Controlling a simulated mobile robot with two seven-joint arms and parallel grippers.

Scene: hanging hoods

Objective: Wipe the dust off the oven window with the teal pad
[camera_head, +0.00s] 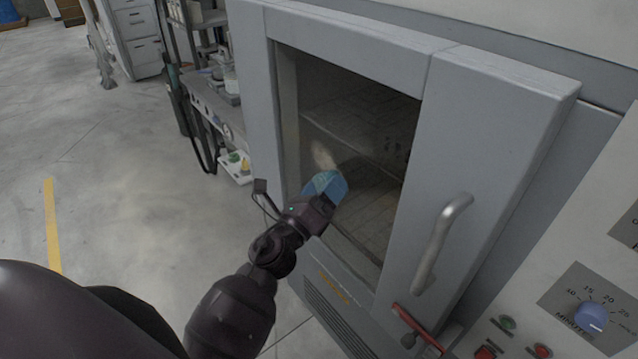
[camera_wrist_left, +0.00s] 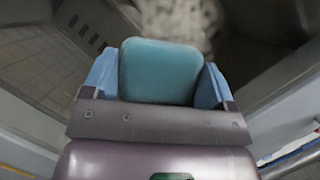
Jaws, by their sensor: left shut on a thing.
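The oven window (camera_head: 362,120) is a dark glass pane in a grey door frame, with racks faintly visible behind it. A pale beige smudge of dust (camera_head: 324,155) shows on the glass just above my left gripper. In the left wrist view a mottled pale dust patch (camera_wrist_left: 180,22) lies beyond the pad. My left gripper (camera_head: 325,187) is at the lower left part of the window. It is shut on the teal pad (camera_wrist_left: 160,72), held between its blue fingers. Whether the pad touches the glass I cannot tell. My right gripper is not in view.
A vertical door handle (camera_head: 440,243) stands out right of the window. A red-handled lever (camera_head: 418,328) and a control panel with a blue knob (camera_head: 592,317) are at the lower right. A cluttered bench (camera_head: 215,105) stands left of the oven. The floor at left is open.

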